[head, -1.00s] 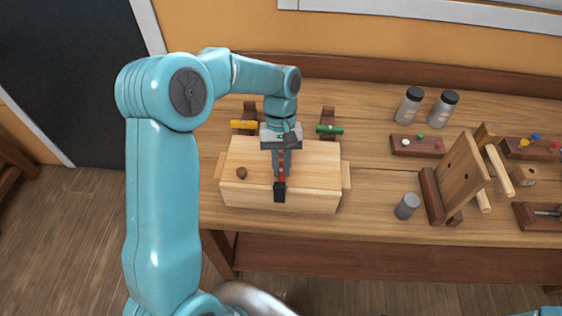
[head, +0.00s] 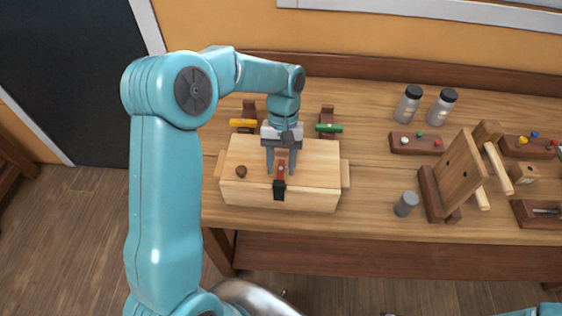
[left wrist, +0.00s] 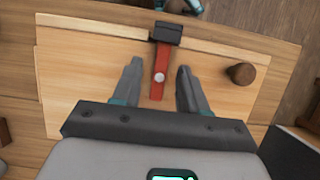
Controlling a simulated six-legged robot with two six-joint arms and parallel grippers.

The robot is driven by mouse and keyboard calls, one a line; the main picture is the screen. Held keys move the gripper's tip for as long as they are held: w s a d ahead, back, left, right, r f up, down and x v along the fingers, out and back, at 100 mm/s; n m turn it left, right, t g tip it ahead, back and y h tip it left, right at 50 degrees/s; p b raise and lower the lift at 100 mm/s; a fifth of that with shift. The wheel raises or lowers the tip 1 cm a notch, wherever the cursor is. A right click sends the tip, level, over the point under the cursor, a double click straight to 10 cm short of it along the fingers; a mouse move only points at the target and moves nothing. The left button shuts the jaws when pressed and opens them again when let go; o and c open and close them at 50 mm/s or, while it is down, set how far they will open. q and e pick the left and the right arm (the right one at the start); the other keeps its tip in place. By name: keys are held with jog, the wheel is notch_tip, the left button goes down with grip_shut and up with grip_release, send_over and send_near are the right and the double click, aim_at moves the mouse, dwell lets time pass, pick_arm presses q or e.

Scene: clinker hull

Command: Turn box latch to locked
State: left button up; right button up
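The wooden box (head: 318,172) stands near the table's front edge, with a small brown knob (head: 241,171) on the left of its lid. The red latch bar (head: 281,170) lies on the lid, its front end at the black catch (head: 279,190). In the left wrist view, the latch (left wrist: 160,72) with its pale pivot runs up to the catch (left wrist: 166,33) and seems to enter it; the exact fit is hidden. My left gripper (head: 281,172) is open above the lid, one finger on each side of the latch, apart from it.
Behind the box are a yellow-handled item (head: 243,123) and a green-handled item (head: 329,128) on brown stands. To the right are a grey cylinder (head: 406,204), two jars (head: 408,104), and an upright wooden panel (head: 460,177). Bare tabletop lies between the box and the cylinder.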

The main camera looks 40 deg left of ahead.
pick_arm(q)
jog(key=shift+w+a+r, duration=0.1)
jog(key=shift+w+r, duration=0.15)
jog(key=shift+r, duration=0.1)
jog(key=v, duration=1.5)
jog(key=shift+r, duration=0.25)
jog(key=shift+s, duration=0.1)
